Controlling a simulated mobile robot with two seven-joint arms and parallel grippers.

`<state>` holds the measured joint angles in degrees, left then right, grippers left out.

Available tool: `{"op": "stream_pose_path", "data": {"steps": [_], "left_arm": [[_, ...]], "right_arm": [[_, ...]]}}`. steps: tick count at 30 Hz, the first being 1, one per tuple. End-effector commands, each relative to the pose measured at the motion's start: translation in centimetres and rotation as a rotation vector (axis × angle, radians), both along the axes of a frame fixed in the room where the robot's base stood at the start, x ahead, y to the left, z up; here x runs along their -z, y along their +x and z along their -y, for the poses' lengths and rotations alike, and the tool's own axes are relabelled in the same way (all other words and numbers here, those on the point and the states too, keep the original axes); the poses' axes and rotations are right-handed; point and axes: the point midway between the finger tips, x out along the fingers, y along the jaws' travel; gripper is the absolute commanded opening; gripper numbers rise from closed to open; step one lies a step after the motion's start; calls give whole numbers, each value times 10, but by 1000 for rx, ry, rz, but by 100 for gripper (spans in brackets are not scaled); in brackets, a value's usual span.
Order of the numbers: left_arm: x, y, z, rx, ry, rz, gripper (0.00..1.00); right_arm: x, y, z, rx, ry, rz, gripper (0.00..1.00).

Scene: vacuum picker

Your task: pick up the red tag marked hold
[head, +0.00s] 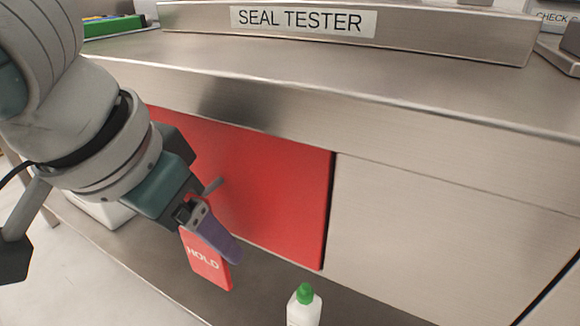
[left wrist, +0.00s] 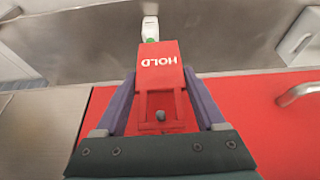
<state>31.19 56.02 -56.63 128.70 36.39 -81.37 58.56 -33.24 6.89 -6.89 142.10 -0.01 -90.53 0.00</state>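The red tag marked HOLD (head: 206,265) hangs upright in front of the lower cabinet, with its bottom end free. My left gripper (head: 222,245) points down at it. One purple finger covers part of the tag's right side in the head view. In the left wrist view the tag (left wrist: 158,68) lies between the two purple fingers of my left gripper (left wrist: 160,78), their tips close along its sides. I cannot tell if they press on it. A small grey peg (left wrist: 160,115) shows at the tag's narrower upper part. My right gripper is not in view.
A red panel (head: 270,190) lies behind the tag under the steel counter (head: 330,85) labelled SEAL TESTER. A white bottle with a green cap (head: 304,306) stands below, right of the tag. A grey handle (left wrist: 298,92) is on the red panel.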

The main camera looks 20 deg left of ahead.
Motion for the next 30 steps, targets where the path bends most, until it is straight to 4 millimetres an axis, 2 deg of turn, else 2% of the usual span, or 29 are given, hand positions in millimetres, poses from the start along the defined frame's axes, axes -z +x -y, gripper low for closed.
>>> {"op": "stream_pose_path", "data": {"steps": [2,14,23,28,30], "left_arm": [[0,0,0,0,0,0,62],[0,0,0,0,0,0,17],[-3,0,0,0,0,0,16],[-21,0,0,0,-1,0,16],[-16,-13,-1,3,2,-5,16]], "right_arm": [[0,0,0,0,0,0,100],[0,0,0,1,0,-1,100],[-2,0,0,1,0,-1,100],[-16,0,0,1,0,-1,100],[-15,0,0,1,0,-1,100]]}}
